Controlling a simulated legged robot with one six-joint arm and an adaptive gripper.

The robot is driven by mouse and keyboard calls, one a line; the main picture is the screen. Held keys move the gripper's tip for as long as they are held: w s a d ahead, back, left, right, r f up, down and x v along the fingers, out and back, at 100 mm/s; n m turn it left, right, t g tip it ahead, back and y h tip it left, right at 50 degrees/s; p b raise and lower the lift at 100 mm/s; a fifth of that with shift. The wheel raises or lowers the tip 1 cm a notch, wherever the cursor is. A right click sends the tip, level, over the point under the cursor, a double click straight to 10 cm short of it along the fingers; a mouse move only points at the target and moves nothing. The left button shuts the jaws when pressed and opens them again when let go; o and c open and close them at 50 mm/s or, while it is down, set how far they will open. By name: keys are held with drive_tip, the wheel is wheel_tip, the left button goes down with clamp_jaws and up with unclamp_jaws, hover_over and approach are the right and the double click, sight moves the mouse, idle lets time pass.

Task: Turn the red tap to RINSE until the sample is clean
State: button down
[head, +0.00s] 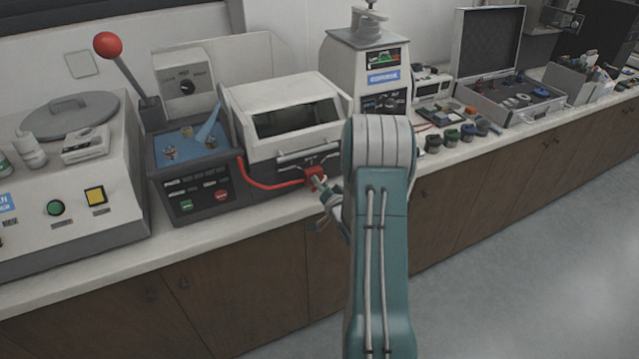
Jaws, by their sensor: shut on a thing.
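The red tap (315,176) is on the front of the machine with the white hood (280,100), at the counter's front edge. A red hose (262,183) runs to it from the left. My gripper (319,187) is at the tap from the front and below, shut on it. My forearm and gripper hide the tap's right side, so its exact handle angle is hard to tell. I cannot read a RINSE mark. The sample does not show; the window in the hood (298,117) looks dark.
Left of the hood stands a blue-topped machine (185,150) with a lever ending in a red ball (108,45). A white press (370,75) stands behind my arm. An open case (505,90) and several small jars are to the right. The floor (540,260) at right is clear.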

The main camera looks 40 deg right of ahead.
drive_tip(key=shift+s+f+m, duration=0.1)
drive_tip(key=shift+f+m, duration=0.25)
drive_tip(key=shift+m, duration=0.05)
drive_tip(key=c, duration=0.6)
unclamp_jaws()
drive_tip(key=shift+o, duration=0.2)
drive_tip(key=shift+r, duration=0.1)
drive_tip(key=shift+d, duration=0.1)
drive_tip(key=shift+r, duration=0.1)
drive_tip(key=v, duration=1.1)
drive_tip(key=shift+s, duration=0.4)
